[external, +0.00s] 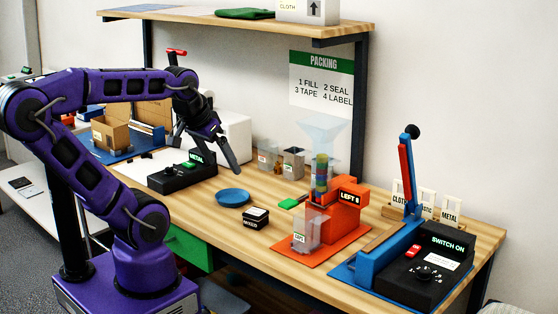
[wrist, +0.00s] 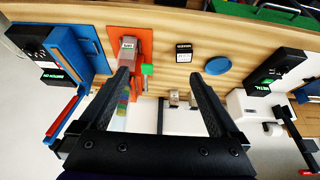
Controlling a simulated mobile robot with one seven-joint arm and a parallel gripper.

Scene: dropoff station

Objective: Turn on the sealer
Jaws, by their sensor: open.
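The sealer stands at the right front of the bench in the external view, with a blue base and upright blue arm (external: 411,180), a red bar and a black knob on top. Its black control box (external: 425,270) has a display reading "SWITCH ON", a red switch (external: 413,251) and a round dial. In the wrist view the sealer's blue base (wrist: 70,45) is at the upper left, with the red switch not clear. My gripper (external: 207,158) is open and empty, high above the bench's left half, well apart from the sealer; its two fingers also show in the wrist view (wrist: 160,75).
An orange dispenser (external: 344,212) with a clear hopper stands left of the sealer. A blue dish (external: 233,197), a small black box (external: 255,217) and a black scale reading "METAL" (external: 182,175) are further left. Card signs stand behind the sealer. A shelf (external: 240,22) overhangs the back.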

